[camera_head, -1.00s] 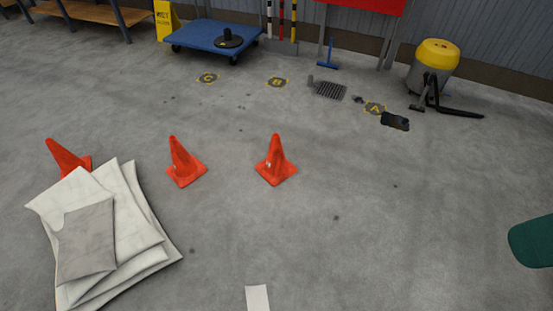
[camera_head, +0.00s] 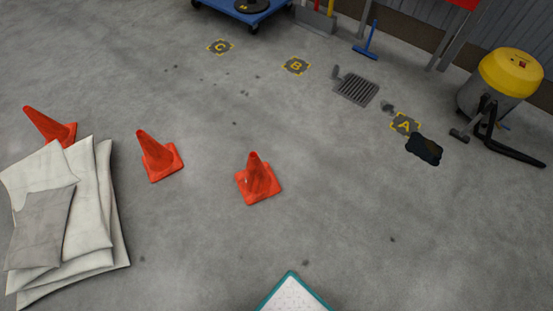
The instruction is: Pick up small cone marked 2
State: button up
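Three small orange cones stand upright on the concrete floor in the head view. One cone (camera_head: 257,176) is near the middle, one cone (camera_head: 156,157) is to its left, and one cone (camera_head: 51,126) is at the far left behind a stack of sheets. The middle cone has a small pale mark low on its left side. I cannot read a number on any cone. My gripper is not in view.
A stack of pale sheets or sacks (camera_head: 92,245) lies at the left. A white panel with a green edge (camera_head: 292,295) shows at the bottom. A floor grate (camera_head: 357,88), a black object (camera_head: 424,149) and a yellow vacuum (camera_head: 510,75) are at the right. Floor markers A (camera_head: 405,124), B (camera_head: 296,66) and C (camera_head: 220,47) lie farther back.

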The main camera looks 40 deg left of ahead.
aim_at(257, 182)
jog(key=i, duration=0.6)
jog(key=u, duration=2.6)
jog(key=i, duration=0.6)
jog(key=z, duration=0.15)
